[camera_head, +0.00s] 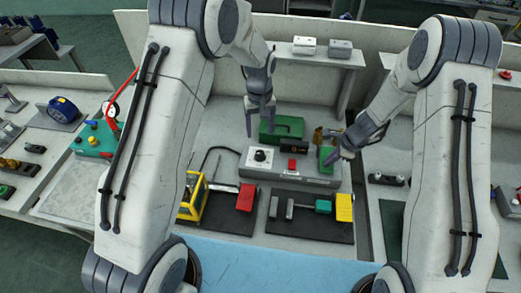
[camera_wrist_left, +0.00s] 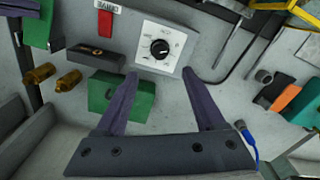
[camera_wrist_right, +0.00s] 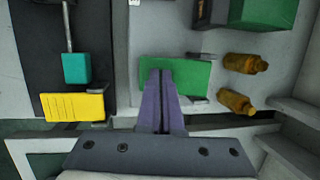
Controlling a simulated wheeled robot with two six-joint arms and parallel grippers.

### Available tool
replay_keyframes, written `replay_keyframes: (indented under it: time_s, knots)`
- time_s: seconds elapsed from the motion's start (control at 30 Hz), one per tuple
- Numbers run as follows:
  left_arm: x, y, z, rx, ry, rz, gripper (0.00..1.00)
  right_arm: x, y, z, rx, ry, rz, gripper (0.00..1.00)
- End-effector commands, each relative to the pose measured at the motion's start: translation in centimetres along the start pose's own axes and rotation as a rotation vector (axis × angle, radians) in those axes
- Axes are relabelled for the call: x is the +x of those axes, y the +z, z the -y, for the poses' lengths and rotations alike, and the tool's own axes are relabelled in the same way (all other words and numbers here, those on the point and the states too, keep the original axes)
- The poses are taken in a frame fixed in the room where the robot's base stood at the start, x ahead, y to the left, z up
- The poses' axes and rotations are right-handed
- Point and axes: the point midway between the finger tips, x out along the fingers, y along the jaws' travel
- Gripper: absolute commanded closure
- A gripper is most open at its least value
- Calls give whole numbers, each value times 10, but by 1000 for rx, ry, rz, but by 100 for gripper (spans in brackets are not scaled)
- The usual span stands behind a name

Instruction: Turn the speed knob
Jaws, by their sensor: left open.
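The speed knob (camera_head: 260,156) is a small black dial on a white plate at the left of a grey control box (camera_head: 310,180). In the left wrist view the knob (camera_wrist_left: 160,48) shows clearly on its marked plate. My left gripper (camera_head: 258,110) is open and empty, above and behind the knob. In the left wrist view its spread fingertips (camera_wrist_left: 162,74) lie either side of the plate's lower edge, apart from the knob. My right gripper (camera_head: 341,154) is shut, with its fingers together over a green block (camera_wrist_right: 190,76) at the box's right end; I cannot tell whether they touch it.
In front are a mat with a hammer-like tool (camera_head: 308,206), a yellow block (camera_head: 344,207) and a red block (camera_head: 246,197).

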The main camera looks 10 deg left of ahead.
Motion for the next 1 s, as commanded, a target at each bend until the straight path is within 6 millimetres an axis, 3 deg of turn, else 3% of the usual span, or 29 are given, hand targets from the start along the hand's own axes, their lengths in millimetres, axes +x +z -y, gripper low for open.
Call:
replay_keyframes:
  time_s: [0.3, 0.5, 0.7, 0.97, 1.0]
  knots:
    - [64, 2, 1, 2, -3, 5, 29, 1, 0, -2, 1, 5, 0, 100]
    - [94, 2, 0, 2, -2, 3, 29, 1, 0, -2, 1, 4, 0, 100]
    - [106, 1, 0, 2, 0, 0, 29, 1, 0, -2, 1, 4, 0, 100]
    - [107, 1, 0, 2, 0, 0, 29, 1, 0, -2, 1, 4, 0, 100]
    - [107, 1, 0, 2, 0, 0, 40, 1, 0, -2, 1, 4, 0, 100]
